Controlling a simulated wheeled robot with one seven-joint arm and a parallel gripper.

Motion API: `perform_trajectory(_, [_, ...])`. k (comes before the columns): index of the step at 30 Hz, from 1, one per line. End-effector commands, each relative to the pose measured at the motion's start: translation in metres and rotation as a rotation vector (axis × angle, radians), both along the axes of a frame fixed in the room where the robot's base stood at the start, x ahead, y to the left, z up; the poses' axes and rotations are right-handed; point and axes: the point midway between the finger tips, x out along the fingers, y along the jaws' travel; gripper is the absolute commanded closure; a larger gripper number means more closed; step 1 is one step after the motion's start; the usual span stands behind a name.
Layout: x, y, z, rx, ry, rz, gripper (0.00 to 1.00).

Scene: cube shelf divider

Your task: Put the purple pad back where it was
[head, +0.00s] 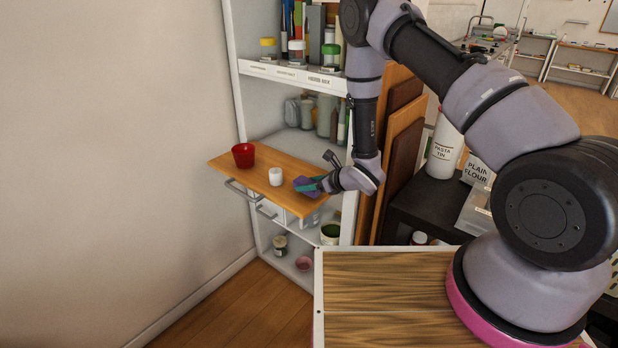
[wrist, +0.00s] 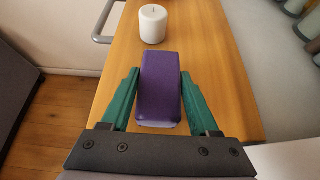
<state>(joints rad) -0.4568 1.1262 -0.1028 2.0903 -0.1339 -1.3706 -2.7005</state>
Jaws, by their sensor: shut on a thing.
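The purple pad (wrist: 160,88) is a rounded block seen at the middle of the wrist view. My gripper (wrist: 160,82) has its green fingers on both sides of the pad and is shut on it. In the head view the purple pad (head: 304,185) shows over the right part of the wooden board (head: 258,188), with my gripper (head: 310,186) at it. Whether the pad touches the board or is held just above it, I cannot tell. The pad's underside is hidden.
A white candle-like cylinder (head: 275,176) stands on the board, just beyond the pad in the wrist view (wrist: 153,24). A red bowl (head: 243,155) stands at the board's left end. Shelves with jars and bottles (head: 325,115) rise behind. Metal handles (head: 241,190) jut out below the board.

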Motion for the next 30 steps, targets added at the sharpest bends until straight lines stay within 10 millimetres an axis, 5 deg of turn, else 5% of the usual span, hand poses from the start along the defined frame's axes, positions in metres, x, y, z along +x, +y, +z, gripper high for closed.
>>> perform_trajectory(30, [-0.0001,0.0,-0.013,0.0,0.0,0.0,1.0])
